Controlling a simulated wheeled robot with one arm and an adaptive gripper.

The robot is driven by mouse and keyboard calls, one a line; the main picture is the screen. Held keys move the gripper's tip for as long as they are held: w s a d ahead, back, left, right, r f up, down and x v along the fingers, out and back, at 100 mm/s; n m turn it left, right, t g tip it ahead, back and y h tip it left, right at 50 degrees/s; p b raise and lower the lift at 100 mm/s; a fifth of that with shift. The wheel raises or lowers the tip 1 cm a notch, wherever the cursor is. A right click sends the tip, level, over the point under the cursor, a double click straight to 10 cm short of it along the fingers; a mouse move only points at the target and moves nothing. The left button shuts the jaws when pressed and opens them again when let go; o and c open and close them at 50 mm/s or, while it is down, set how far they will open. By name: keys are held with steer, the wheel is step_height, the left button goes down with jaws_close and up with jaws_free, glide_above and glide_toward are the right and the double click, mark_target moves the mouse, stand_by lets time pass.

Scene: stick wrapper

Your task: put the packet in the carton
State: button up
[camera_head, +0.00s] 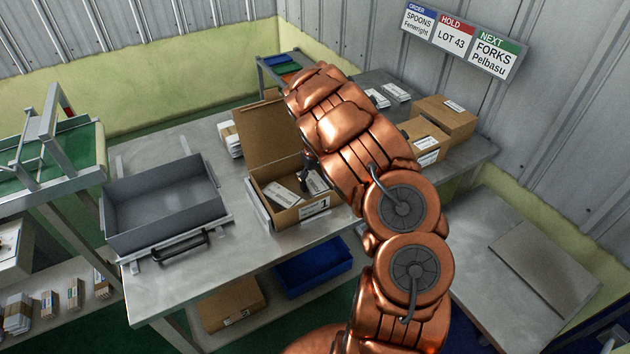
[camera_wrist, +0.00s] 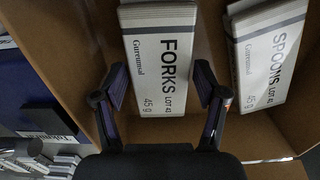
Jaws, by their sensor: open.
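The open brown carton (camera_head: 302,216) stands on the grey bench, marked 1, with its lid raised behind it. Two white packets lie inside. In the wrist view, one is labelled FORKS (camera_wrist: 165,60) and the other SPOONS (camera_wrist: 268,60), at the right. They also show in the head view, where I cannot tell which is which. My gripper (camera_wrist: 160,85) is open, its fingers apart on either side of the lower part of the FORKS packet; I cannot tell whether they touch it. In the head view my arm hides the carton's right part and most of the gripper.
An empty grey tray (camera_head: 165,205) sits left of the carton. Closed brown boxes (camera_head: 443,118) and white packets (camera_head: 396,92) lie beyond my arm. A blue bin (camera_head: 313,266) is below the bench. A wall sign (camera_head: 462,40) reads SPOONS, LOT 43 and FORKS.

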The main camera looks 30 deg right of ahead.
mark_target(315, 183)
steer(key=shift+r, duration=0.15)
step_height(315, 183, up, 11)
steer(key=b, duration=0.4)
steer(key=s+a+r+m, duration=0.1)
steer(key=s+a+r, duration=0.5)
steer(key=s+r, duration=0.1)
steer(key=s+a, duration=0.6)
steer(key=s, duration=0.4)
steer(key=s+a+n+g, duration=0.1)
steer(key=s+a, duration=0.5)
steer(key=s, duration=0.4)
steer(key=s+a+n, duration=0.1)
steer(key=s+a, duration=0.5)
steer(key=s, duration=0.5)
steer(key=shift+r+g, duration=0.25)
steer(key=shift+g, duration=0.15)
